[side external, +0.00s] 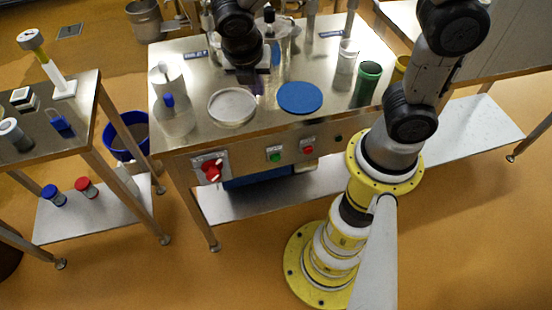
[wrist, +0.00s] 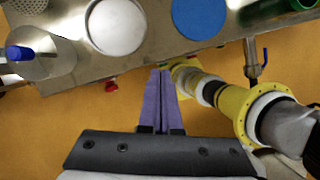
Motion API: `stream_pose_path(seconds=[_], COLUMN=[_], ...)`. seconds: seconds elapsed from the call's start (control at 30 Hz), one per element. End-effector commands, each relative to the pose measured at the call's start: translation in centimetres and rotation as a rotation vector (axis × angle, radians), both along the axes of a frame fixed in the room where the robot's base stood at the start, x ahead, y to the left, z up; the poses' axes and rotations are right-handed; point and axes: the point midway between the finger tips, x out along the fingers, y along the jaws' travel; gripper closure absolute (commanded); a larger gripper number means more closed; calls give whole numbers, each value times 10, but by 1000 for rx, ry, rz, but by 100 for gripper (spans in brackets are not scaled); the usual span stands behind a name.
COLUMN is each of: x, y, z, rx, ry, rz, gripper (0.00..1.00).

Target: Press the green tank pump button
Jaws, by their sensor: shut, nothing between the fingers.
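The green pump button (side external: 275,156) is on a grey plate on the front panel of the steel table, between the red rotary switch and a red button (side external: 308,146). I cannot make out the green button in the wrist view.
A red rotary switch (side external: 210,168) sticks out at the panel's left. On the table stand a white dish (side external: 232,107), a blue disc (side external: 300,98), a green cup (side external: 368,82) and a blue-topped container (side external: 172,115). The floor before the panel's left part looks clear.

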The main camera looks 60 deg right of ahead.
Motion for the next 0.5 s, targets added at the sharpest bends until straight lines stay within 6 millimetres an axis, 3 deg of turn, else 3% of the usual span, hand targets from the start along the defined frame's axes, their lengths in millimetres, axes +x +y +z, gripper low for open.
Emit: stream_pose_path(seconds=[0.23, 0.5], x=[4, -19], y=[41, 74], z=[-73, -156], rx=[-166, -342], ry=[245, 487], rz=[382, 733], gripper=[100, 100])
